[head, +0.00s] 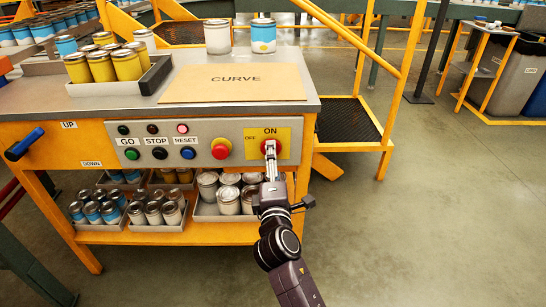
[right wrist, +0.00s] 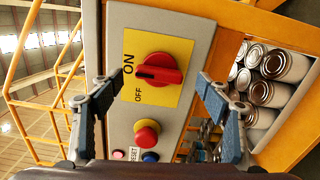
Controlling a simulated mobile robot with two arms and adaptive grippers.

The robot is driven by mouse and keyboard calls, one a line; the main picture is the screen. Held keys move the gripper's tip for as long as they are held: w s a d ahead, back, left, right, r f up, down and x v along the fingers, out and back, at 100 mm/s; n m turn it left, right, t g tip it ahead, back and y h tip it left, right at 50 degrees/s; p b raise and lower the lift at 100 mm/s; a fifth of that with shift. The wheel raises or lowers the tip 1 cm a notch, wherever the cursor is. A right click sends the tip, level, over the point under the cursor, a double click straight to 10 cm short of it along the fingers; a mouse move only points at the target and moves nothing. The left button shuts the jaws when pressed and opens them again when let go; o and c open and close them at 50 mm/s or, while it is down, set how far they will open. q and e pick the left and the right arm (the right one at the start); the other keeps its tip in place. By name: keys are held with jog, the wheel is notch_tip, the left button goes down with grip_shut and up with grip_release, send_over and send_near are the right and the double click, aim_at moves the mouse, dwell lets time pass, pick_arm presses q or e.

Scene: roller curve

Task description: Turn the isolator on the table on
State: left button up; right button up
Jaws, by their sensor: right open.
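The isolator is a red rotary knob (right wrist: 160,72) on a yellow plate (right wrist: 158,98) marked ON and OFF. In the right wrist view, its raised bar lies nearly level, across the picture, with its dark end toward the word ON. In the head view the yellow plate (head: 284,136) is at the right end of the control panel, and the knob is partly hidden behind my gripper. My right gripper (head: 270,153) is in front of the knob. Its fingers, also in the right wrist view (right wrist: 155,86), are open on either side of the knob, with no visible contact. My left gripper is not in view.
A red push button (head: 221,149) on a yellow base sits left of the isolator, with GO, STOP and RESET buttons beyond. Cans (head: 229,198) in trays fill the shelf below. A board marked CURVE (head: 232,83) lies on the table.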

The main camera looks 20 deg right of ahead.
jog(key=shift+v, duration=2.1)
